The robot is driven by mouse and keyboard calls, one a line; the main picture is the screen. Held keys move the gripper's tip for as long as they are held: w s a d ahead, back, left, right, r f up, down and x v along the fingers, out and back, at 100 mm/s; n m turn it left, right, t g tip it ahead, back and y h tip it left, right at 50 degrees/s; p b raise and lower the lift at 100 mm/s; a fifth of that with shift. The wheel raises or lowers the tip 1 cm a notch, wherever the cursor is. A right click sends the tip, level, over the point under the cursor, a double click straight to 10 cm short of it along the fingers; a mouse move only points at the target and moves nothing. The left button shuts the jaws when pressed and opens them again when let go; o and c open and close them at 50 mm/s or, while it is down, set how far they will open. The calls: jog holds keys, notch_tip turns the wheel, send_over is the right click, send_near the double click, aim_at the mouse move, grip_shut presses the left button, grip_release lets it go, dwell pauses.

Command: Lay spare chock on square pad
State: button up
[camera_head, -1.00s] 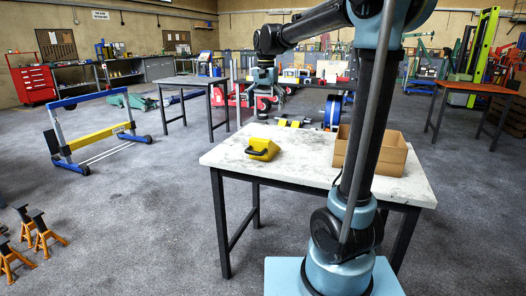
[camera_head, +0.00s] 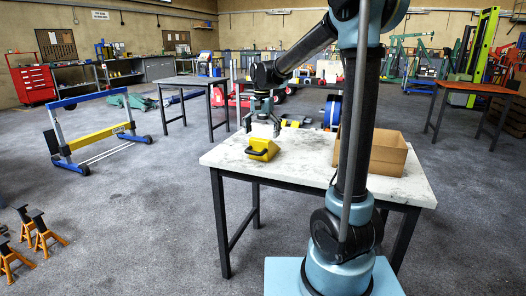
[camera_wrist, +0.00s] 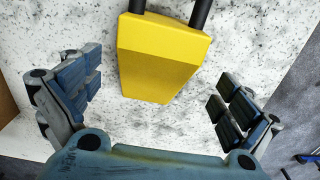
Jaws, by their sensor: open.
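A yellow chock (camera_head: 262,149) with a dark handle lies on the left part of the white-topped table (camera_head: 226,160). It also fills the upper middle of the wrist view (camera_wrist: 155,60), its two dark handle bars running out of the top edge. My gripper (camera_head: 264,130) is just behind and above the chock in the head view. In the wrist view its blue-padded fingers (camera_wrist: 160,98) are spread wide, one to each side of the chock's near end, with clear gaps and nothing held. I cannot make out a square pad in either view.
An open cardboard box (camera_head: 388,153) stands on the right part of the same table, behind my arm. A grey table (camera_head: 190,80) stands farther back left and an orange-topped table (camera_head: 478,88) back right. Orange jack stands (camera_head: 38,228) are on the floor at left.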

aim_at(263, 144)
jog(key=shift+d+f, duration=0.15)
jog(key=shift+f, duration=1.25)
jog(key=shift+d+f, duration=0.1)
jog(key=shift+f, duration=1.3)
jog(key=c, duration=1.7)
jog(key=shift+c, duration=0.2)
jog(key=shift+r, duration=5.05)
